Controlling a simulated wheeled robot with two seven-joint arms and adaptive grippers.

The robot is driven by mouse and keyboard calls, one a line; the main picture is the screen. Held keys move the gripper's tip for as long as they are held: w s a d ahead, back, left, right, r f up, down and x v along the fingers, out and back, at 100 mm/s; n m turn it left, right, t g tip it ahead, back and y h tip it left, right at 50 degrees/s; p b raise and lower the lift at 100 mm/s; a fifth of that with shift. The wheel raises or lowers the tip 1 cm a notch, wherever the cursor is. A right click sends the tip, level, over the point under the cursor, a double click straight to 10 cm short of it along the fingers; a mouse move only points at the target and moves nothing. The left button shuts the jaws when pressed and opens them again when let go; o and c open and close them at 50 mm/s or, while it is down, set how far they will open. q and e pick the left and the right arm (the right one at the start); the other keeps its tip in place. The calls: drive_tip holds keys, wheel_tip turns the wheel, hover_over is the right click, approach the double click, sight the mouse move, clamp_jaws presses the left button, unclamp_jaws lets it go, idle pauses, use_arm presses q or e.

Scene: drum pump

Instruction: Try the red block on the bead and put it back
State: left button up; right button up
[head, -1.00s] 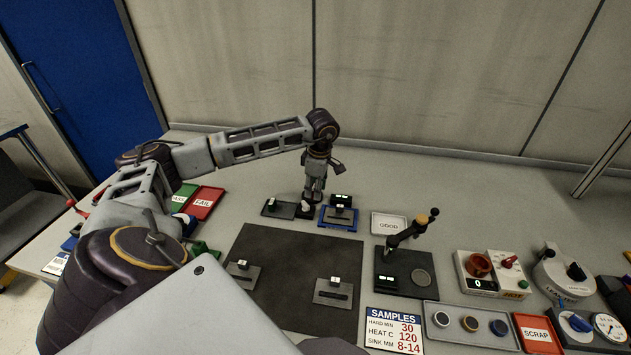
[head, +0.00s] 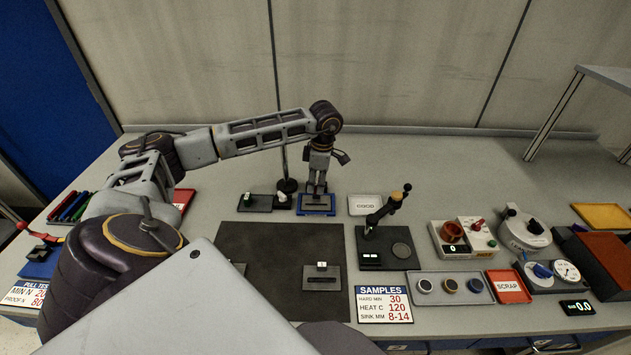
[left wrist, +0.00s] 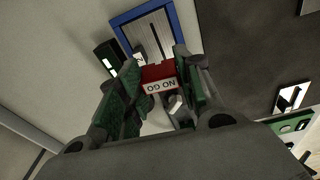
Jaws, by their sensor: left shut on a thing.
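In the left wrist view a red block (left wrist: 158,79) with a white "NO GO" label sits between the green-padded fingers of my left gripper (left wrist: 157,72), which is shut on it. In the head view this gripper (head: 317,188) points down at the blue-rimmed tray (head: 301,210), and the red block is not clear there. A grey slotted plate (left wrist: 152,34) lies in the tray beyond the block in the wrist view. I cannot tell whether block and plate touch, nor which part is the bead. My right gripper is not in view.
A black stand (head: 287,186) and dark tray (head: 257,203) are left of the blue tray. The GOOD tray (head: 364,205) and a black lever fixture (head: 383,250) are right. A dark mat (head: 265,245) lies in front. Bare bench stretches behind the right-hand instruments.

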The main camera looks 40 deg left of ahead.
use_arm(q)
drive_tip(key=shift+w+d+n, duration=0.1)
drive_tip(key=shift+n, duration=0.3)
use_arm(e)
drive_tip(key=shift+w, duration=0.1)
use_arm(q)
drive_tip(key=shift+f, duration=0.15)
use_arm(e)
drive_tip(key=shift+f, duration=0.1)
use_arm(q)
drive_tip(key=shift+f+b, duration=0.45)
drive_tip(key=shift+f, duration=0.15)
drive_tip(key=shift+f+b, duration=0.3)
drive_tip(key=shift+f, duration=0.35)
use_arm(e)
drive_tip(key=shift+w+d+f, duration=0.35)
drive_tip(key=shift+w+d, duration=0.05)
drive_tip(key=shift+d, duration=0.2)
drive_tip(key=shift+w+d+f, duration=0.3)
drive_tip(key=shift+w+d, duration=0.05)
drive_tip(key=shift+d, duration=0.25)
